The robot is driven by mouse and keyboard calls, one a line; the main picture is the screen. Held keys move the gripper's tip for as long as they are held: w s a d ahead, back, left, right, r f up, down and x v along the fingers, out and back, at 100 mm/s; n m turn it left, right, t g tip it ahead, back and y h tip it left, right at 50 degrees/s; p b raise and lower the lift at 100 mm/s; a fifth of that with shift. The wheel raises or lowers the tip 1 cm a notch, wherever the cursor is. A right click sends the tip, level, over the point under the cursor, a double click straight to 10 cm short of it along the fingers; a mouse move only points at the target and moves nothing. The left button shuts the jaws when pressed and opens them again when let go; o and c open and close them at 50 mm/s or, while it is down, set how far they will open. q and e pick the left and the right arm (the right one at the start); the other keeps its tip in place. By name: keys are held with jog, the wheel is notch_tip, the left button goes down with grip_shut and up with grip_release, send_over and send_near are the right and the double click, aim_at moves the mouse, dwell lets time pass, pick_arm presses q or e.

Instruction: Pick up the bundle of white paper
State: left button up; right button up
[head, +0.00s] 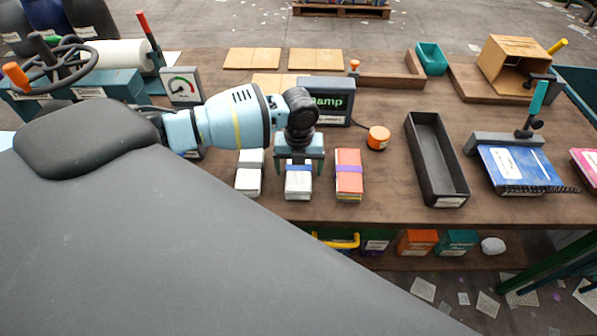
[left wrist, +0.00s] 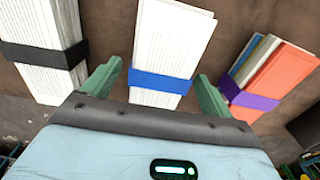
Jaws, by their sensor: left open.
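Three banded bundles lie side by side near the front of the brown table. The middle one is a white paper bundle (head: 298,191) with a blue band, also in the left wrist view (left wrist: 172,45). Left of it is another white paper bundle (head: 246,183) with a dark band, also in the left wrist view (left wrist: 40,27). Right of it is an orange-red bundle (head: 348,161) with a purple band, also in the left wrist view (left wrist: 285,72). My left gripper (head: 299,170) is open above the middle bundle, with a finger to each side of it. I cannot tell whether they touch it.
A long black tray (head: 436,160) and a blue binder (head: 517,170) lie to the right. An orange round object (head: 378,137) and a stamp box (head: 327,100) stand behind the bundles. Bare table lies between the orange-red bundle and the tray.

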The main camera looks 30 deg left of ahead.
pick_arm(q)
jog(key=shift+f, duration=0.45)
jog(key=c, duration=1.2)
jog(key=shift+c, duration=0.2)
jog(key=shift+r, duration=0.15)
jog(key=shift+r, duration=0.6)
notch_tip(320, 180, up, 2)
jog(key=shift+r, duration=0.15)
jog(key=s+d+r, duration=0.1)
jog(key=s+d, duration=0.7)
jog(key=s, duration=0.5)
jog(key=shift+s+d+r+p, duration=0.15)
jog(key=shift+s+d+p, duration=0.15)
